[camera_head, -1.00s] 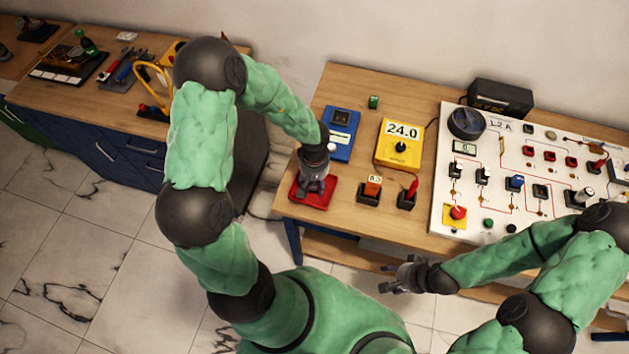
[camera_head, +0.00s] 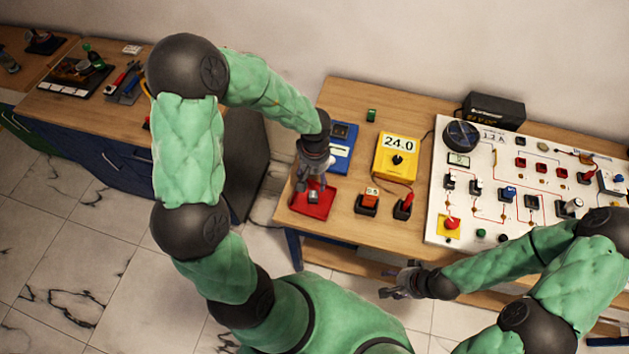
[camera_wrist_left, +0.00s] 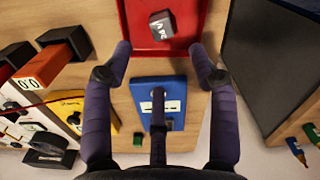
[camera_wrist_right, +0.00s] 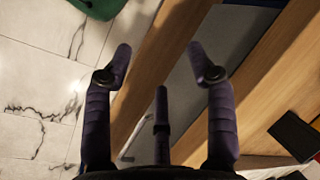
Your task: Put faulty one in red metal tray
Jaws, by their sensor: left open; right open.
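The red metal tray (camera_head: 322,207) is at the left front corner of the wooden workbench; it also shows at the top of the left wrist view (camera_wrist_left: 135,14). The block also shows in the head view (camera_head: 313,197). My left gripper (camera_head: 312,184) is open just above the tray, its fingers (camera_wrist_left: 160,48) empty. My right gripper (camera_head: 396,283) is open and empty off the bench's front edge; its fingers (camera_wrist_right: 160,47) have nothing between them.
A blue meter (camera_head: 341,150) stands behind the tray. A yellow box reading 24.0 (camera_head: 397,155) and two small dark holders, one with an orange-fronted part (camera_head: 368,201), one with a red part (camera_head: 403,205), stand to the right. The white circuit board (camera_head: 484,228) fills the bench's right side.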

